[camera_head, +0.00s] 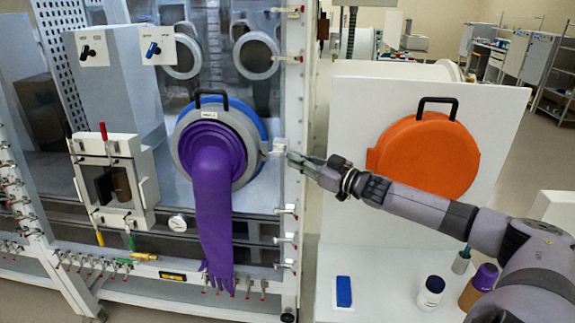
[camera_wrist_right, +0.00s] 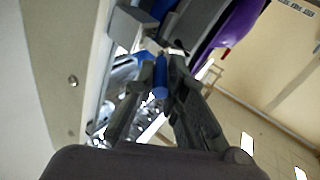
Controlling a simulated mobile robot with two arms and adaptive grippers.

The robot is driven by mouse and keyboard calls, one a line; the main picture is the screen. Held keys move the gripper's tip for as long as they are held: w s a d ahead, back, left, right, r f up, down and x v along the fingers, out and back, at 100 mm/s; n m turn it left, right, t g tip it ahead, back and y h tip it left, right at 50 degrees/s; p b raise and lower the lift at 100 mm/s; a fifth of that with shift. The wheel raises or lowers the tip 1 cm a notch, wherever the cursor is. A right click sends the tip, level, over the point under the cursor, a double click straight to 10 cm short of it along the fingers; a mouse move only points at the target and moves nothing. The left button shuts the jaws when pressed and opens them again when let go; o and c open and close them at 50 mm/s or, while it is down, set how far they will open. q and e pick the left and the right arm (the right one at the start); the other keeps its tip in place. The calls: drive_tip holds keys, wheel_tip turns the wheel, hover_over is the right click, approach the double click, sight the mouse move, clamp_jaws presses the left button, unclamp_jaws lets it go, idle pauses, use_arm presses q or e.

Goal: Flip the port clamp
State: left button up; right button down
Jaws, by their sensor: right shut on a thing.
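The glove port (camera_head: 216,140) on the glovebox front has a grey clamp ring (camera_head: 178,143) with a black handle on top. A purple glove (camera_head: 212,200) hangs out of it. A small pale clamp part (camera_head: 279,145) sits at the ring's right side. My right gripper (camera_head: 293,158) reaches in from the right, beside that part. In the right wrist view, my right gripper (camera_wrist_right: 161,78) has its fingers closed on a blue clamp handle (camera_wrist_right: 160,91), whose round end shows between them. The fingers hide the rest of the handle. My left gripper is not in view.
An orange round cover (camera_head: 424,155) with a black handle rests against a white panel to the right. A blue block (camera_head: 343,291), a white jar (camera_head: 431,291) and a purple-lidded brown jar (camera_head: 478,287) stand on the white surface below. Small latches line the glovebox frame post near my gripper.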

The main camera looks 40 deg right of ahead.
drive_tip(key=shift+d+f+y, duration=0.1)
drive_tip(key=shift+d+y, duration=0.05)
drive_tip(key=shift+y, duration=0.15)
drive_tip(key=shift+n, duration=0.3)
drive_tip(key=c, duration=1.9)
unclamp_jaws()
drive_tip(key=shift+s+d+f, duration=0.15)
drive_tip(key=shift+s+d, duration=0.1)
drive_tip(key=shift+s, duration=0.35)
drive_tip(key=v, duration=1)
drive_tip(key=shift+s, duration=0.3)
drive_tip(key=shift+d, duration=0.1)
